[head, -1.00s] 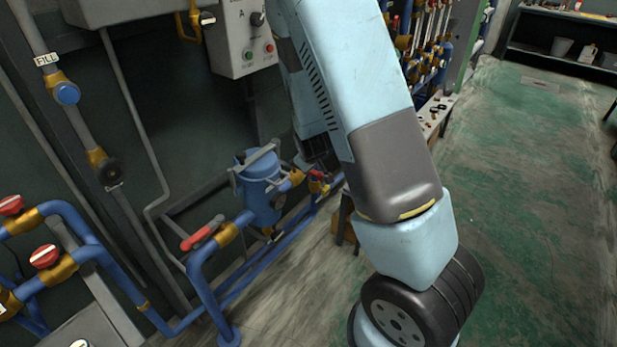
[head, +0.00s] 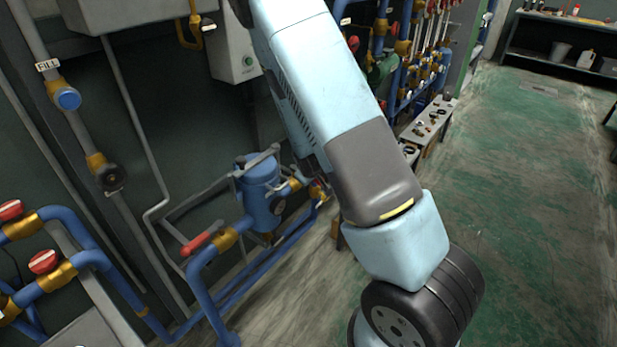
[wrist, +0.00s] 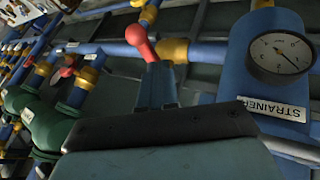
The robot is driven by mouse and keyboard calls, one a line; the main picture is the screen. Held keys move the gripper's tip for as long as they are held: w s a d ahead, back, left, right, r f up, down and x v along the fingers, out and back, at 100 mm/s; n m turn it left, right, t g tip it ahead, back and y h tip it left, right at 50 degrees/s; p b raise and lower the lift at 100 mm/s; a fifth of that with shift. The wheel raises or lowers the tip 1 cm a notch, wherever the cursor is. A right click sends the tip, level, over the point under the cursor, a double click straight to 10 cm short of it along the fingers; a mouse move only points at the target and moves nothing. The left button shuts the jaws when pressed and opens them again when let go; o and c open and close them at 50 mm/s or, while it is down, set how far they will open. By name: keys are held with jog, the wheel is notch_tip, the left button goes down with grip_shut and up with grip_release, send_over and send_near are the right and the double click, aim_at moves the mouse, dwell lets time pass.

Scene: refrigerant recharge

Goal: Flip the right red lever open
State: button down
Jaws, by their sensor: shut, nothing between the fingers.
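The right red lever (wrist: 139,38) shows in the wrist view as a red rounded handle by a brass valve body (wrist: 172,50) on a blue pipe, beside the strainer. My gripper (wrist: 158,75) is shut and empty, with its tips just below the red handle in the picture; I cannot tell whether they touch. In the head view the right lever (head: 317,190) is a small red patch right of the blue strainer (head: 262,190), partly hidden by my arm. My gripper is mostly hidden behind the arm there. The left red lever (head: 202,241) lies along its pipe.
The strainer's round gauge (wrist: 281,54) is close to my gripper in the wrist view. Green pipework (wrist: 45,118) and another red handle (wrist: 67,68) lie at the left there. Red-knobbed valves (head: 43,261) stand at the head view's left. The green floor (head: 530,200) at right is clear.

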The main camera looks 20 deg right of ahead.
jog(key=x, duration=0.7)
